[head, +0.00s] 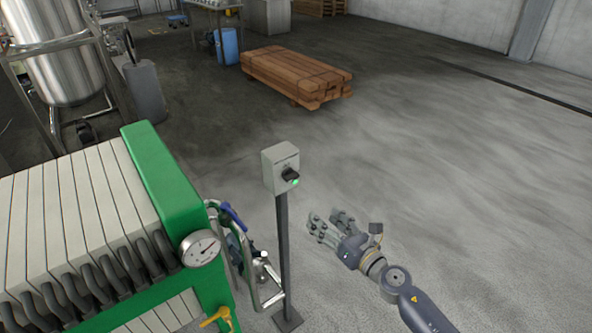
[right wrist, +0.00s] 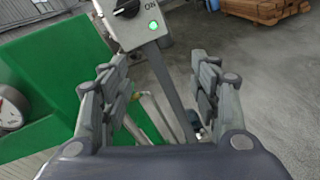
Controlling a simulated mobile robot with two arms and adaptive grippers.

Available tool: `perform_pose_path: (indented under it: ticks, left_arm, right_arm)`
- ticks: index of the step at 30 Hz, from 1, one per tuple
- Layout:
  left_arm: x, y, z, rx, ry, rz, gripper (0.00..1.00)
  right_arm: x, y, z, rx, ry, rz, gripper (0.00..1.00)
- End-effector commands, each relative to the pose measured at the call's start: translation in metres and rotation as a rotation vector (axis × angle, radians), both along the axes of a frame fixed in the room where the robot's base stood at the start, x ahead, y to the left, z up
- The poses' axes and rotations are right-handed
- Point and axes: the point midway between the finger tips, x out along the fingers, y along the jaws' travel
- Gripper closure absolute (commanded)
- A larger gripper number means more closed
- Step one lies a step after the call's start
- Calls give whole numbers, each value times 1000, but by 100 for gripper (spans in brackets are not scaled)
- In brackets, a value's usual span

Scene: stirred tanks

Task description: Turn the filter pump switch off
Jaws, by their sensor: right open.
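The filter pump switch is a grey box (head: 281,168) on a dark post, with a black rotary knob (head: 290,174) and a lit green lamp (head: 295,182). In the right wrist view the knob (right wrist: 126,8) sits at the top, beside the letters ON, and the green lamp (right wrist: 153,25) glows. My right gripper (head: 327,225) is open and empty, to the right of the post and lower than the box in the head view. Its fingers (right wrist: 160,95) frame the post in the right wrist view, without touching the knob. My left gripper is not in view.
A green filter press (head: 165,180) with white plates, a gauge (head: 201,248) and a yellow valve handle (head: 216,318) stands left of the post. Metal pipes (head: 265,290) run close beside the post. A timber stack (head: 290,72) lies behind. The floor at right is clear.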

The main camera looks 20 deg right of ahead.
Motion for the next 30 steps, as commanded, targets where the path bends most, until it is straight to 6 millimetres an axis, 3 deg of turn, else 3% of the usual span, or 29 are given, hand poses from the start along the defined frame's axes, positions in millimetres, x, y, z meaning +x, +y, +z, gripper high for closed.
perform_pose_path:
  ticks: [1,3,6,11,24,30]
  left_arm:
    - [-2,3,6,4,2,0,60]
    - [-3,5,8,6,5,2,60]
    - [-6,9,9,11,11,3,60]
    - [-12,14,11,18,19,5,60]
    - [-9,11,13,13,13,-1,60]
    - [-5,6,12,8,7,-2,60]
  right_arm:
    - [2,7,29,-92,-61,33,43]
    - [2,12,52,-192,-121,60,43]
    - [4,17,68,-265,-167,77,43]
    - [18,22,72,-281,-178,78,43]
    - [88,47,69,-276,-174,76,43]
    - [102,52,69,-278,-173,78,43]
